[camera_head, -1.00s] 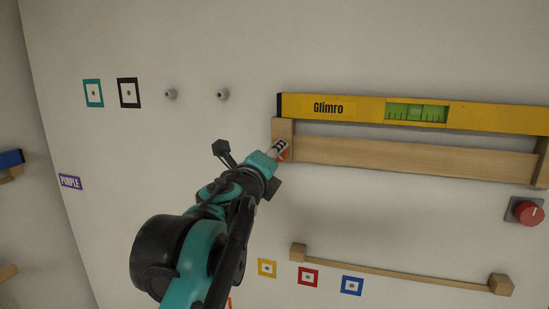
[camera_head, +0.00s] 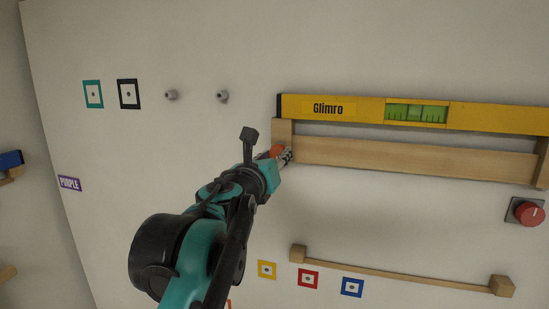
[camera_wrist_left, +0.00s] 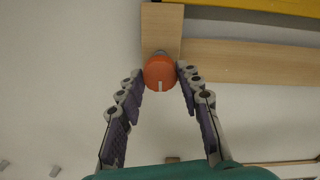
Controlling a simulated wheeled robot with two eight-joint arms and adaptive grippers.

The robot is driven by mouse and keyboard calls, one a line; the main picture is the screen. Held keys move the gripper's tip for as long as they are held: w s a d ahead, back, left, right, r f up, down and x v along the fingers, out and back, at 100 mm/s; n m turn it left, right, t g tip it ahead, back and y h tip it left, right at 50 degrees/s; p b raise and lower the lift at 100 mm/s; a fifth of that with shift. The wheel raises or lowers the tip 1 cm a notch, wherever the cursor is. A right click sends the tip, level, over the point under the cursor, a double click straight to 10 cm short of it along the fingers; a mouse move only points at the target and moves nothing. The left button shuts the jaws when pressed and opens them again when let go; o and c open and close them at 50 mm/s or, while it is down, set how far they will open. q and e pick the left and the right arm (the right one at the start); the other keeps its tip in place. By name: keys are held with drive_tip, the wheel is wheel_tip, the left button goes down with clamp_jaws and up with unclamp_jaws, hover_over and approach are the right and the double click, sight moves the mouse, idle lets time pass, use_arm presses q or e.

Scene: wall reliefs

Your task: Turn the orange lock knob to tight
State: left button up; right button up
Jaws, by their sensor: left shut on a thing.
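The orange lock knob (camera_head: 277,151) sits on the left end block of the wooden rail, below the yellow spirit level. In the left wrist view the knob (camera_wrist_left: 158,71) is a round orange disc with a short white mark at its lower edge. My left gripper (camera_head: 284,155) is at the knob. In the wrist view its fingertips (camera_wrist_left: 160,74) are on both sides of the knob, shut on it. The head view hides part of the knob behind the fingers. My right gripper is not in view.
The yellow level (camera_head: 360,108) rests along the wooden rail (camera_head: 420,158). A red knob (camera_head: 529,213) is at the far right. A thin wooden bar (camera_head: 390,270) and coloured square markers are lower down. Two grey pegs (camera_head: 171,95) stick out at the upper left.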

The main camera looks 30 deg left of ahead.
use_arm(q)
drive_tip(key=shift+f+m, duration=0.1)
drive_tip(key=shift+m, duration=0.3)
drive_tip(key=o, duration=1.2)
drive_tip(key=shift+c, duration=0.2)
drive_tip(key=v, duration=1.2)
